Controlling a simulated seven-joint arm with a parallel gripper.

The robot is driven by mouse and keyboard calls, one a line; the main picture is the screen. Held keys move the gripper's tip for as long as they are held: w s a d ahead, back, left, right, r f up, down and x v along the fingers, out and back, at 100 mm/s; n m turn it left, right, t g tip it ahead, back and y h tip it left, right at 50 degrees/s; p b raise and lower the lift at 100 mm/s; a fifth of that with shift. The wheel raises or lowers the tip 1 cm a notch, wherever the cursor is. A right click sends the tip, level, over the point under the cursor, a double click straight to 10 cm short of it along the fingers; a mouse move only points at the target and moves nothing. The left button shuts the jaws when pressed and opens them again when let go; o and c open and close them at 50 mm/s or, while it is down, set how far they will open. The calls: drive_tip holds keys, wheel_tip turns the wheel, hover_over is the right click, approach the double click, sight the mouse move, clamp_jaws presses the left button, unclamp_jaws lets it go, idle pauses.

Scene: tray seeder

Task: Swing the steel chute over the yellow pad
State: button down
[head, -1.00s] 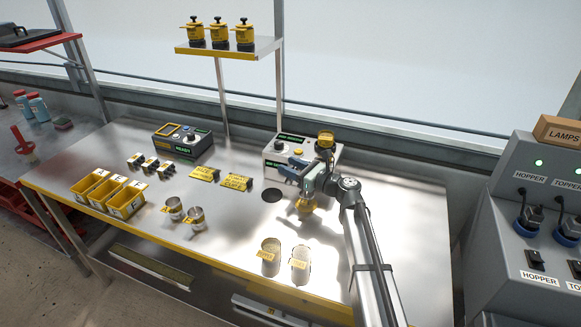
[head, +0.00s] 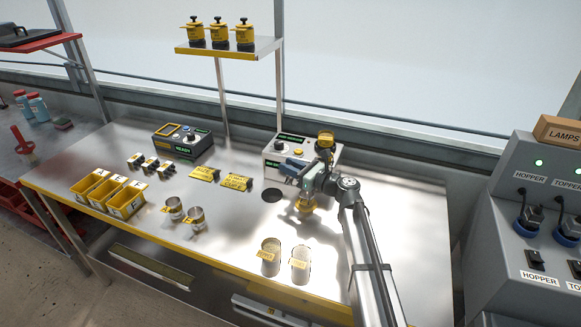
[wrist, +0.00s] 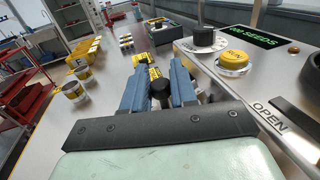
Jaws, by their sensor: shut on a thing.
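My gripper (head: 288,168) is at the front of the white seeder (head: 305,150), with its blue fingers pointing left. In the wrist view, the fingers (wrist: 160,92) are shut on a black knob (wrist: 160,87). The knob appears to be a handle; the steel chute itself cannot be made out, and my gripper and wrist hide much of the seeder's front. A yellow part (head: 306,204) shows just below my wrist; I cannot tell whether it is the yellow pad. A round yellow button (wrist: 233,60) is on the seeder's top, right of the fingers.
A black disc (head: 271,195) lies on the steel bench left of my wrist. Two clear cups (head: 269,257) stand near the front edge. Yellow labels (head: 237,182), steel cups (head: 174,209), yellow bins (head: 98,187) and a grey control box (head: 183,142) are farther left.

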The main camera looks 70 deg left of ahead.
drive_tip(key=shift+w+n+g+h, duration=0.3)
drive_tip(key=shift+n+g+h, duration=0.15)
drive_tip(key=shift+g, duration=0.25)
drive_tip(key=shift+w+d+n+g+h, duration=0.1)
drive_tip(key=shift+d+n+g+h, duration=0.1)
drive_tip(key=shift+n+g+h, duration=0.35)
drive_tip(key=shift+w+d+n+g+h, duration=0.1)
drive_tip(key=shift+d+n+g+h, duration=0.05)
drive_tip(key=shift+n+g+h, duration=0.4)
drive_tip(key=c, duration=1)
unclamp_jaws()
drive_tip(key=v, duration=1.4)
drive_tip(key=shift+s+f, duration=0.1)
drive_tip(key=shift+f, duration=0.05)
